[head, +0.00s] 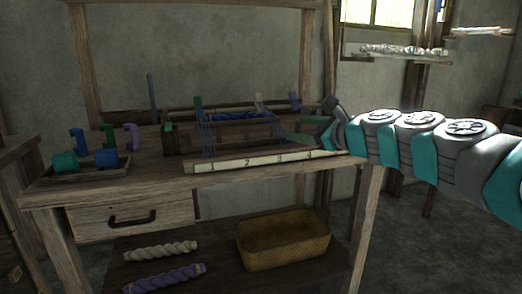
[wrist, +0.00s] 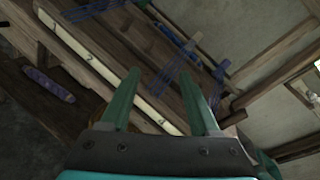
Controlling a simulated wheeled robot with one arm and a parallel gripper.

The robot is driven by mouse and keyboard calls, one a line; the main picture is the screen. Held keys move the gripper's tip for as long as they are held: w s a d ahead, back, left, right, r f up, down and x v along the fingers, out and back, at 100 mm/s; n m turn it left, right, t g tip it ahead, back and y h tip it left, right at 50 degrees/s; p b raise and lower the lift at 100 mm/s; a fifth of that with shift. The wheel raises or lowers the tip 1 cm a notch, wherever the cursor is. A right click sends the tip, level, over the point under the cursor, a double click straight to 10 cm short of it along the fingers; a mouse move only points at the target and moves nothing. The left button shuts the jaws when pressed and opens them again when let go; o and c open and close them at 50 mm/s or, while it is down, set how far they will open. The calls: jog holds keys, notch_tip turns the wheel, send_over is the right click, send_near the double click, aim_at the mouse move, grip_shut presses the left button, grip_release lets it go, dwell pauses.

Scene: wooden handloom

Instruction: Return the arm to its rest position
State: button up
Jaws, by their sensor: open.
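My arm (head: 405,140) reaches in from the right in the head view, and its end is over the right part of the wooden loom bench (head: 150,170). My gripper (wrist: 161,74) is open in the wrist view, with two green fingers apart and nothing between them. The pale strip marked with numbers (head: 262,162) runs along the bench's front edge, and it also crosses the wrist view (wrist: 100,60). The small loom with purple and blue threads (head: 225,130) stands behind the strip, left of my gripper. I cannot tell the exact gap between the fingers and the bench.
A tray (head: 80,178) with teal and blue pieces sits at the bench's left. A drawer (head: 130,218) is shut below. A woven basket (head: 283,238) and twisted skeins (head: 165,277) lie on the lower shelf. A wall shelf (head: 395,55) hangs at upper right.

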jog(key=s+a+f+n+g+h, duration=0.1)
jog(key=s+a+f+n+g, duration=0.35)
jog(key=s+f+n, duration=0.45)
jog(key=s+a+f+n+g+h, duration=0.1)
jog(key=s+a+f+n+g, duration=0.3)
jog(key=s+f, duration=0.45)
jog(key=s+d+f+n+g+h, duration=0.2)
jog(key=s+d+f+n, duration=0.1)
jog(key=s, duration=0.6)
jog(key=s+d+f+n+g+h, duration=0.2)
jog(key=s+d+f, duration=0.4)
jog(key=s, duration=0.3)
jog(key=s+d+f+n+g+h, duration=0.2)
jog(key=s+d+f+n+h, duration=0.1)
jog(key=s, duration=0.6)
notch_tip(320, 180, down, 3)
jog(key=shift+s+d+r+n, duration=0.1)
jog(key=shift+s+d+n, duration=0.1)
jog(key=shift+d+n, duration=0.7)
